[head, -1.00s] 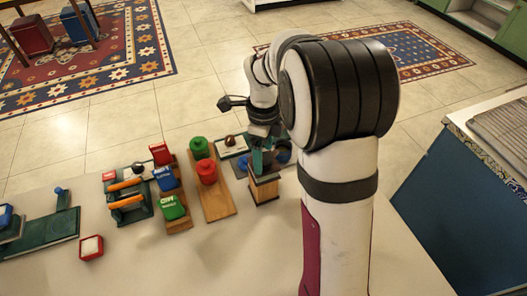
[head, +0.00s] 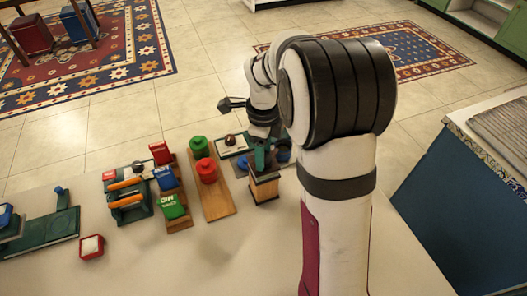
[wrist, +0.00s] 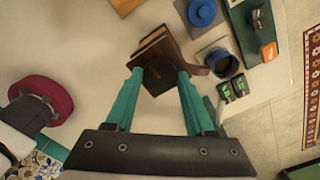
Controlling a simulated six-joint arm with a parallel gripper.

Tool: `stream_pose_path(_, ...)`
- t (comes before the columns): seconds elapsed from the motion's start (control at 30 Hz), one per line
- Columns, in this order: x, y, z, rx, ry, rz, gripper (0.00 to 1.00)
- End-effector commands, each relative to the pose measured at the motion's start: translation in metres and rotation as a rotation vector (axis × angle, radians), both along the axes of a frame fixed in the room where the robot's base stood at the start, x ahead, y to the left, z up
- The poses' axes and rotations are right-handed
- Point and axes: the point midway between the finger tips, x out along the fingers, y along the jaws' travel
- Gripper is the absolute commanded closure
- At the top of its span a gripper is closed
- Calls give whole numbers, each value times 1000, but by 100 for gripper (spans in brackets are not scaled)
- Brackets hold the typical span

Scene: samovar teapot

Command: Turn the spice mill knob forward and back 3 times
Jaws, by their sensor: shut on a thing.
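The spice mill (head: 265,190) is a small wooden box with a dark top, standing upright on the table below my arm in the head view. In the wrist view its brown body (wrist: 166,43) lies beyond my fingers, and a dark rounded knob (wrist: 160,73) sits between them. My gripper (wrist: 160,76) has teal fingers, one on each side of the knob, and is shut on it. In the head view my gripper (head: 261,158) is right over the mill, and my arm partly hides the contact.
A wooden board with a red knob (head: 207,172) and a green knob (head: 199,147) stands just left of the mill. Blue round parts (wrist: 202,12) are close by in the wrist view. Several tins and a green rack (head: 128,203) stand further left. The table front (head: 200,262) is clear.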

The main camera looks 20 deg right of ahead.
Motion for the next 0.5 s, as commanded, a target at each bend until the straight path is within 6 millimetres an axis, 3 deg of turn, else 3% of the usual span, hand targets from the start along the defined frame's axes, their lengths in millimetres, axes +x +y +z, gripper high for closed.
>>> stream_pose_path(0.27, 0, 0, 0, -1, 0, 125, 100)
stream_pose_path(0.5, 0, 0, 0, -2, 0, 338, 100)
